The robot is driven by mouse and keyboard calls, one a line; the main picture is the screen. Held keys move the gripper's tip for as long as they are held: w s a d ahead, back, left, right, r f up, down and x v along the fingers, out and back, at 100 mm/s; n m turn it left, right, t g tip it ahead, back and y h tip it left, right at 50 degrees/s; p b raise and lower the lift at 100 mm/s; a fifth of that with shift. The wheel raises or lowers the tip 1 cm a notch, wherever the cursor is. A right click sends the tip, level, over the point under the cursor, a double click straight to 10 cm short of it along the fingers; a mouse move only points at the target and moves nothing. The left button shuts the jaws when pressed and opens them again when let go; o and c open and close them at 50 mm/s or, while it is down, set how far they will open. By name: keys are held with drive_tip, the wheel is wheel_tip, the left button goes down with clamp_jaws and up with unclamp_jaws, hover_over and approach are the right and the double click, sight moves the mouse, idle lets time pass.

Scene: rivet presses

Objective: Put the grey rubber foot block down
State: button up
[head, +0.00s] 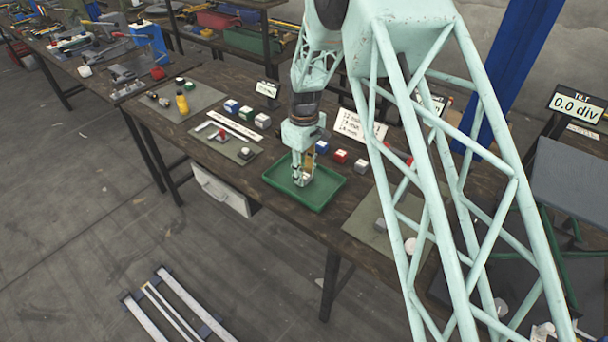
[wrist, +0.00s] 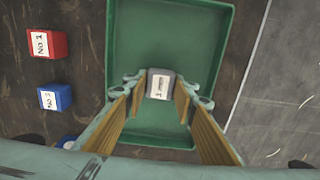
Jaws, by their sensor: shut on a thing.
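The grey rubber foot block (wrist: 160,84) has a small white label. It sits between the fingertips of my gripper (wrist: 160,88) in the wrist view. My gripper is shut on it. A green tray (wrist: 222,55) lies under both, and they are within its outline. In the head view my gripper (head: 301,176) points straight down over the green tray (head: 318,205). The fingers largely hide the block there. I cannot tell whether the block touches the tray floor.
A red block (wrist: 46,44) and a blue block (wrist: 55,97) lie left of the tray in the wrist view. In the head view, labelled blocks stand behind the tray, a mat with tools (head: 212,141) is to its left, and another grey mat (head: 367,228) to its right.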

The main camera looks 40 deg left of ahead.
drive_tip(key=shift+f, duration=0.15)
drive_tip(key=o, duration=0.9)
drive_tip(key=shift+c, duration=0.2)
wheel_tip(320, 180, up, 12)
drive_tip(key=shift+r+p, duration=0.2)
drive_tip(key=shift+p, duration=0.15)
idle(0.5)
